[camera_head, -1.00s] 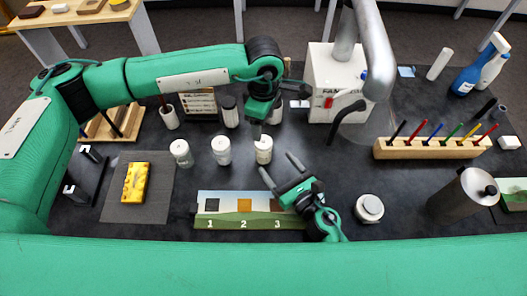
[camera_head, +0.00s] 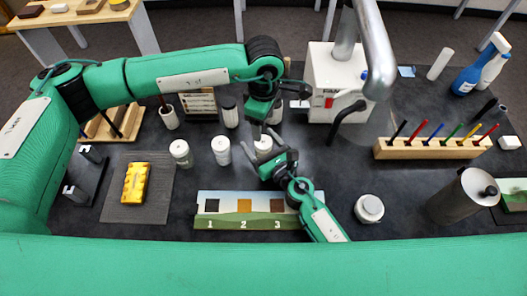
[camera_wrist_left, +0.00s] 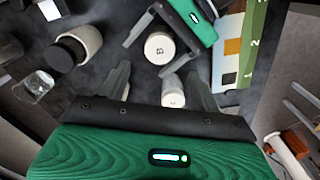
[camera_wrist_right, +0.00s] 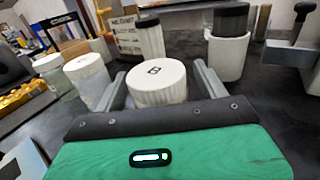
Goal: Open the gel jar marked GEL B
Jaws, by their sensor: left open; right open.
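The jar marked B (camera_head: 263,144) is white and stands upright on the dark table, rightmost of three jars. Its white lid with a black B shows in the left wrist view (camera_wrist_left: 159,47) and the right wrist view (camera_wrist_right: 157,80). My right gripper (camera_head: 272,160) is open, its fingers on either side of this jar; I cannot tell whether they touch it. My left gripper (camera_head: 259,128) is open and empty, pointing down near the jar from above. The middle jar (camera_head: 221,151), also white-lidded, stands to the left, with a glass-sided jar (camera_head: 181,153) beyond it.
Black-topped containers (camera_head: 229,112) stand behind the jars. A numbered board (camera_head: 246,222) lies in front. A yellow block (camera_head: 135,183) on a grey mat (camera_head: 158,208) is at left. A round white-lidded container (camera_head: 369,208) and a wooden pen rack (camera_head: 440,150) are at right.

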